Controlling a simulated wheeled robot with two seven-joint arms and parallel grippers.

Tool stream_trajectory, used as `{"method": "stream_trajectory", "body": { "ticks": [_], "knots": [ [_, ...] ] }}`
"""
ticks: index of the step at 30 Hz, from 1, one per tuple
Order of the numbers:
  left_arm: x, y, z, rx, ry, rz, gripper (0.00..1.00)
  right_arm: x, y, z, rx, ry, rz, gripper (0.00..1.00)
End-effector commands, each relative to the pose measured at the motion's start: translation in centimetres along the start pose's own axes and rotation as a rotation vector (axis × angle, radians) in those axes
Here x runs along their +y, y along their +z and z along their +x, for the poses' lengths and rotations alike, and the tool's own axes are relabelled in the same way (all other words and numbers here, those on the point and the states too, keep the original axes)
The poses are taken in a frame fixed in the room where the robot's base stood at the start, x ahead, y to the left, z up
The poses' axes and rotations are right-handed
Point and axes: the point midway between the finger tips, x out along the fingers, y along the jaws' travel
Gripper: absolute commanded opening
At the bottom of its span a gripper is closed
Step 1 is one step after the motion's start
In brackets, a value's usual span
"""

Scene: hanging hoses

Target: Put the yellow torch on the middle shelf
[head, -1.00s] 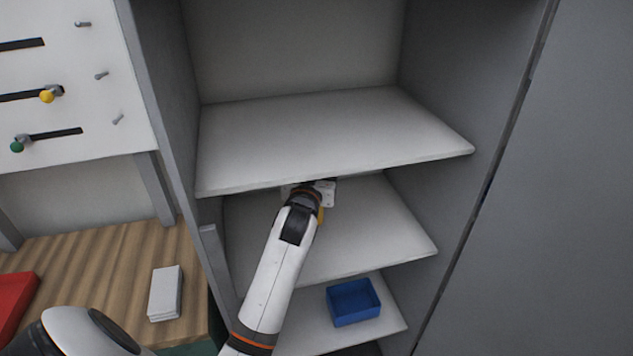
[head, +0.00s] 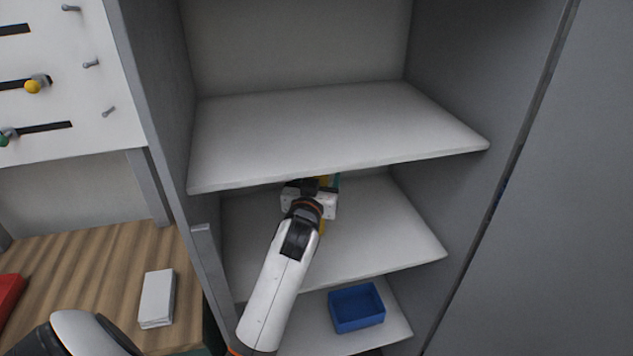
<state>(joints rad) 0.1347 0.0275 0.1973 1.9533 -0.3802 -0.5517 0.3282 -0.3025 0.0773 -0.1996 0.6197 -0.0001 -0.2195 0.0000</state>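My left gripper (head: 319,184) reaches into the grey cabinet, under the top board and over the middle shelf (head: 380,235). Its white body and wrist cover most of what is in front of it. Small yellow patches, likely the yellow torch (head: 322,228), show just below the wrist and at the dark fingers. A bit of teal shows beside the fingers; I cannot tell what it belongs to. Whether the fingers are closed on the torch, and whether it touches the shelf, is hidden. My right gripper is not in view.
The top board (head: 330,130) is empty and overhangs my gripper. A blue bin (head: 356,308) stands on the lower shelf. The middle shelf's right part is clear. Left are a wooden bench with a pale block (head: 157,298), a red tray (head: 9,296), and a slotted panel (head: 70,90).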

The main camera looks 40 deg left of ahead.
Motion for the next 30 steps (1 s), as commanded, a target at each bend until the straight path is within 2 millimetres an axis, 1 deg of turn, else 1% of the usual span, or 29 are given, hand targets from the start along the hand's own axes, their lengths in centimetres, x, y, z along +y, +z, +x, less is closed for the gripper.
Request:
{"method": "stream_trajectory", "body": {
  "ticks": [2,5,12,15,18,21,24,30],
  "knots": [
    [0.0,-0.1,-0.6,0.001,-0.001,-0.001,0.68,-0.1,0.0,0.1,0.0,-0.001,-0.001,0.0],
    [0.0,-0.2,-1.9,0.001,-0.001,-0.001,0.68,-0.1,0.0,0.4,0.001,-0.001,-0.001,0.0],
    [0.0,-0.3,-7.1,0.002,-0.001,-0.002,0.68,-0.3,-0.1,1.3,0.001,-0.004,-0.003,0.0],
    [0.0,-0.2,-9.0,0.002,-0.002,-0.002,0.68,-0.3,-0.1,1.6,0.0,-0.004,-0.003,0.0],
    [0.0,-0.2,-10.5,0.002,-0.002,-0.001,0.68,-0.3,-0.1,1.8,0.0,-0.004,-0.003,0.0],
    [0.0,-0.1,-11.4,0.002,-0.001,0.0,0.68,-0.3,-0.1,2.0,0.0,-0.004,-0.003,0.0],
    [0.0,0.0,-11.9,0.001,-0.001,0.0,0.68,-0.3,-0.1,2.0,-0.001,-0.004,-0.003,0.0],
    [0.0,0.0,-11.9,0.001,-0.001,0.001,0.68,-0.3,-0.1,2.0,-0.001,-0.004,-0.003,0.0]
  ]
}}
